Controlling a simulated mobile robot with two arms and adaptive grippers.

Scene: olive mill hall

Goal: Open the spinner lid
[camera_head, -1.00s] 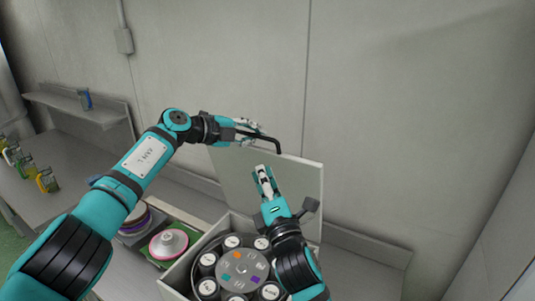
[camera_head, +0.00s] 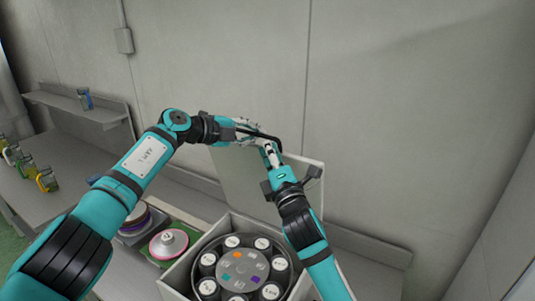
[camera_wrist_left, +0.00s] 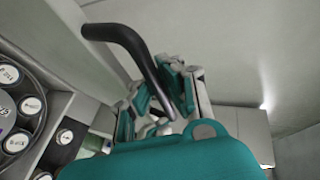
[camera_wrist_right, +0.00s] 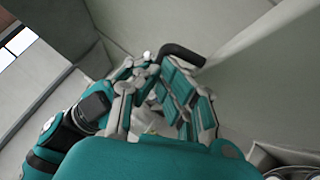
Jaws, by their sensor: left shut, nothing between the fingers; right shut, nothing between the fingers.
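The spinner is a grey box (camera_head: 176,277) at the bottom middle of the head view. Its round rotor (camera_head: 241,270) with several white-capped black pots is uncovered. The grey lid (camera_head: 236,183) stands steeply raised behind the box, against the wall side. A bent black handle (camera_head: 264,135) shows at the lid's upper edge, and also in the left wrist view (camera_wrist_left: 128,38) and right wrist view (camera_wrist_right: 184,52). My left gripper (camera_head: 248,130) is shut beside the handle. My right gripper (camera_head: 268,149) is shut just below the handle, in front of the lid; contact is unclear.
Several jars (camera_head: 46,180) stand on the far left bench. A blue can (camera_head: 84,99) sits on a wall shelf (camera_head: 75,107). The wall closes off the back.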

